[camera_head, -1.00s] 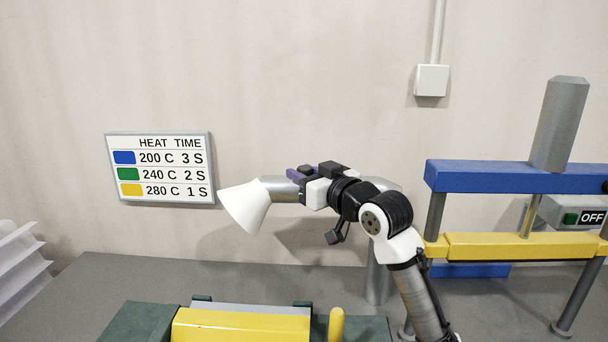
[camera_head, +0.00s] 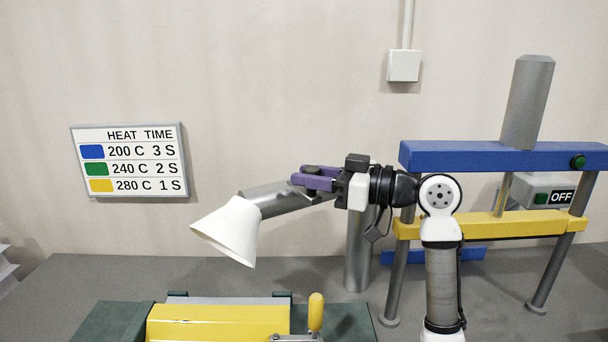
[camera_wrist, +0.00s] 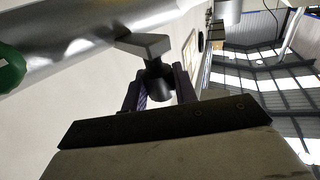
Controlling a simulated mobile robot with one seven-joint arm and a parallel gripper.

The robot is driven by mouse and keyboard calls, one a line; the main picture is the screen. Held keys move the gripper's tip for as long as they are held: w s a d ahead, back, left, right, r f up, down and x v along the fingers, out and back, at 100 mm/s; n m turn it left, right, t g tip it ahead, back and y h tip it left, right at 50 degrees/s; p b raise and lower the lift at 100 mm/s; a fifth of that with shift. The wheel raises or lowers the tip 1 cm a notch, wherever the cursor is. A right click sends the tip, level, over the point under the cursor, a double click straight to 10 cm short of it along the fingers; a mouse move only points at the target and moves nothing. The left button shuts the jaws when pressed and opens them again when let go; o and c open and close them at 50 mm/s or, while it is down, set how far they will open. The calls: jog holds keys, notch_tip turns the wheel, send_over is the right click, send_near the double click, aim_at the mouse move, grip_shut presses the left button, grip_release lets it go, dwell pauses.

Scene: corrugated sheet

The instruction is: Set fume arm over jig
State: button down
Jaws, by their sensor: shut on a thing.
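The fume arm has a white cone hood (camera_head: 230,231) on a grey tube (camera_head: 276,198) that runs back towards a grey post (camera_head: 360,250). My gripper (camera_head: 306,183) has purple fingers shut on the fume arm's dark knob, which also shows between the fingers in the wrist view (camera_wrist: 160,86). The jig (camera_head: 218,322) appears to be the yellow block on a green base at the bottom. In the head view the hood is above the yellow block, its mouth tilted down and left. How far it overlaps the jig in depth is unclear.
A press with a blue top beam (camera_head: 500,156) and yellow beam (camera_head: 480,225) stands right, near my arm. A yellow-handled clamp (camera_head: 316,312) stands upright beside the jig. A heat-time sign (camera_head: 130,161) hangs on the wall. The grey bench (camera_head: 80,275) left of the jig is clear.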

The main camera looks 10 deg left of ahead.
jog(key=shift+f, duration=0.1)
jog(key=c, duration=1.1)
grip_release()
jog(key=d+b, duration=0.1)
jog(key=d, duration=0.3)
jog(key=s+d+b, duration=0.1)
jog(key=d, duration=0.4)
jog(key=s+d+b, duration=0.1)
jog(key=d, duration=0.3)
jog(key=shift+s+d, duration=0.25)
jog(key=shift+d, duration=0.1)
jog(key=shift+s, duration=0.1)
